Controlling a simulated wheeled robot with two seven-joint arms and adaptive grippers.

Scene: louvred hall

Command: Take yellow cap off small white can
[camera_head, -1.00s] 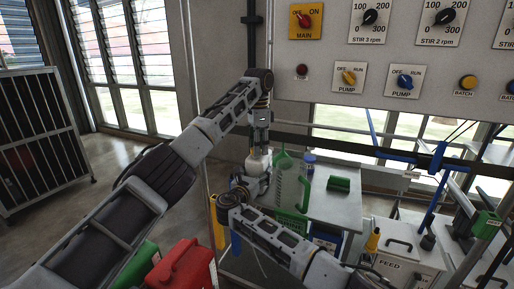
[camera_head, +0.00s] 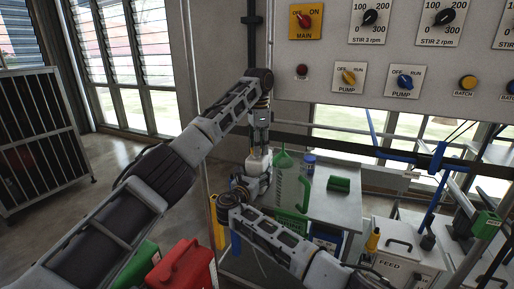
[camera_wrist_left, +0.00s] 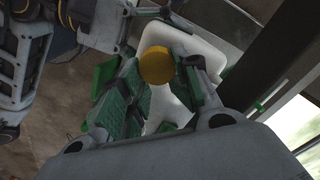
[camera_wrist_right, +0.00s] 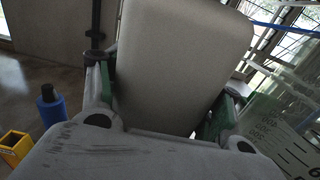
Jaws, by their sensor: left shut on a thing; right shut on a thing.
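The small white can (camera_head: 258,162) is held up at the left end of the grey bench, left of the jug. It fills the middle of the right wrist view (camera_wrist_right: 180,60), between the fingers of my right gripper (camera_wrist_right: 165,112), which is shut on its body. The yellow cap (camera_wrist_left: 157,65) shows in the left wrist view between the green-padded fingers of my left gripper (camera_wrist_left: 160,82), which is shut on it from above. The white can (camera_wrist_left: 205,55) lies right behind the cap there. I cannot tell whether the cap still touches the can's neck.
A clear jug with green handle (camera_head: 287,187) stands close right of the can. A blue-lidded jar (camera_head: 309,162) and a green object (camera_head: 338,184) lie farther right on the bench (camera_head: 345,208). The control panel (camera_head: 335,85) rises behind. A red can (camera_head: 182,266) is below.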

